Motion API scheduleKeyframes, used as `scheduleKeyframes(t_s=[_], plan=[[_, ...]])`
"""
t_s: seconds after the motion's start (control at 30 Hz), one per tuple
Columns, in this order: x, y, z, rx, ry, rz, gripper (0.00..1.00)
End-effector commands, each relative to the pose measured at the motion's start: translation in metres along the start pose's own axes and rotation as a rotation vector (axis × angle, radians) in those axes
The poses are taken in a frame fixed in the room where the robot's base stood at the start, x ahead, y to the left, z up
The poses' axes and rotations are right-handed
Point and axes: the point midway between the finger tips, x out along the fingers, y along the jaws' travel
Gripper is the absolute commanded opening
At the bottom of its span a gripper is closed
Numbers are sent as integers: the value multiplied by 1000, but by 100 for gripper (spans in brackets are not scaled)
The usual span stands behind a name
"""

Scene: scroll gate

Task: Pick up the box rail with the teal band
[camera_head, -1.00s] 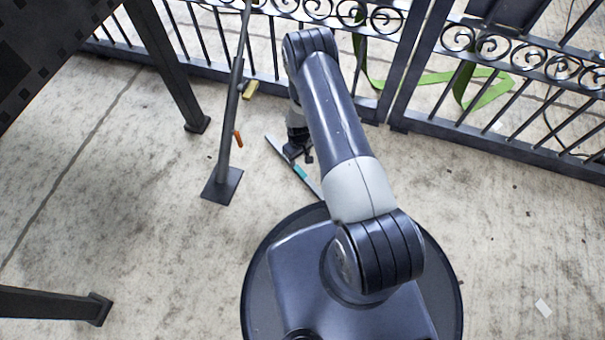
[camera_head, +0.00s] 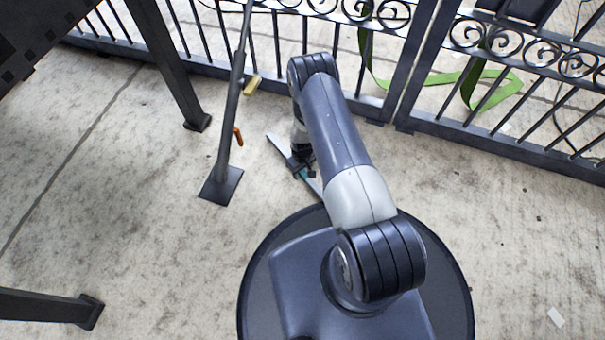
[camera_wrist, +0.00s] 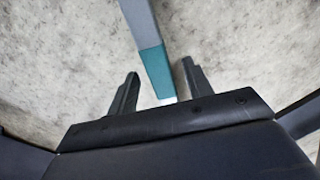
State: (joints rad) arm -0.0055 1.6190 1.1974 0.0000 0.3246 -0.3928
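The box rail is a long grey bar with a teal band. It lies on the concrete floor in the head view (camera_head: 277,143), running diagonally beside my gripper (camera_head: 303,172). In the wrist view the grey rail (camera_wrist: 139,22) enters from the top, and its teal band (camera_wrist: 156,70) reaches down between my two fingers. My gripper (camera_wrist: 160,80) is open there, with a gap between the band and each finger. The wrist view does not clearly show how high the fingers are above the rail. My arm hides part of the rail's near end in the head view.
A grey post on a square foot (camera_head: 221,186) stands left of the rail. A dark scrollwork gate (camera_head: 460,130) closes off the back, with a green strap (camera_head: 490,90) beyond. Floor at right is mostly clear.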

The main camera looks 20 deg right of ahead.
Motion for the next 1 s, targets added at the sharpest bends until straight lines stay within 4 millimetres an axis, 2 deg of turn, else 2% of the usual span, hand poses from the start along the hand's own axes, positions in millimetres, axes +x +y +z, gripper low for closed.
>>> scheduleKeyframes(t_s=[0.07,0.6,1.0], plan=[[0,0,0,0,0,0,42],[0,0,0,0,-1,0,0],[-1,0,0,0,1,0,0]])
